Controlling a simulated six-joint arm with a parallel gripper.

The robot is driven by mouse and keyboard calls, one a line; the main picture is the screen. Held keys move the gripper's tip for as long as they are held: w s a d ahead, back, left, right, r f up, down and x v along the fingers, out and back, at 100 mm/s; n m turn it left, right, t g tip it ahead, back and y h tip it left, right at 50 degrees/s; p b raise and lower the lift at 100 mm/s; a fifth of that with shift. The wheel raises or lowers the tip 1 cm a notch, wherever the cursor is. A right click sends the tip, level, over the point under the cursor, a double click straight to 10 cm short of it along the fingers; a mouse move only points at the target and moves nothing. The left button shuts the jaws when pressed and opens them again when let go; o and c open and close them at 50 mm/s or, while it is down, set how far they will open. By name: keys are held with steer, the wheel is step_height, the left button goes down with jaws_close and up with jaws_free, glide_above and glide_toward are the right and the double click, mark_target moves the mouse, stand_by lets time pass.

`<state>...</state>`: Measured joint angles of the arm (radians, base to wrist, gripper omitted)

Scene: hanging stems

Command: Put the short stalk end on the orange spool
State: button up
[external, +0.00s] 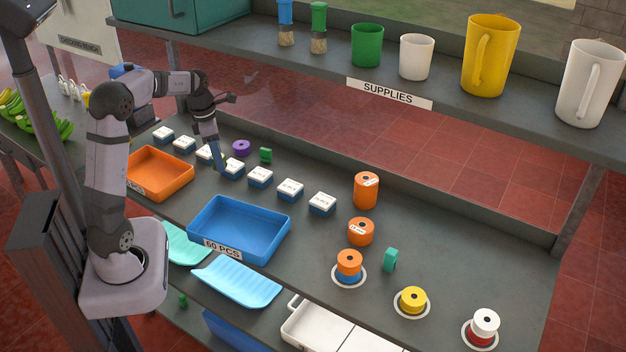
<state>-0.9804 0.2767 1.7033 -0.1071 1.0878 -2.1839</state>
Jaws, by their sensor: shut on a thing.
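My gripper (221,165) points down over the row of white-topped blocks at the back of the bench. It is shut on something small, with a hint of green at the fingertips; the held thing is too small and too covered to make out. Orange spools stand to the right: a tall one (366,190), a shorter one (360,232) in front of it, and one (349,262) stacked on a blue spool (348,278) inside a white ring. My gripper is well to the left of all of them. A small green piece (265,155) and a teal piece (390,260) stand on the bench.
A purple spool (241,147) is just right of my gripper. An orange tray (160,174) and a blue tray (238,230) lie in front. A yellow spool (412,299) and a white spool (485,321) on red stand at front right. The supplies shelf (310,60) overhangs behind.

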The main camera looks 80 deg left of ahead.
steer(key=w+d+f+m+p, duration=0.2)
steer(key=w+d+m+p, duration=0.3)
steer(key=w+d, duration=1.15)
steer(key=m+h+p, duration=0.1)
steer(key=m+p, duration=0.1)
steer(key=m, duration=0.5)
glide_toward(352, 259)
steer(key=shift+s+d+f+g, duration=0.3)
steer(key=shift+s+d+f, duration=0.05)
steer(key=shift+s, duration=0.3)
steer(key=shift+n, duration=0.9)
steer(key=shift+w+a+r, duration=0.1)
steer(key=shift+w+r, duration=0.25)
steer(key=shift+r, duration=0.5)
steer(key=shift+w+a+r, duration=0.1)
steer(key=shift+w+r, duration=0.2)
steer(key=shift+r, duration=0.55)
steer(key=shift+w+r, duration=0.35)
steer(key=shift+r, duration=0.5)
steer(key=shift+f+p, duration=1.35)
steer(key=shift+f, duration=3.65)
steer(key=shift+f, duration=0.15)
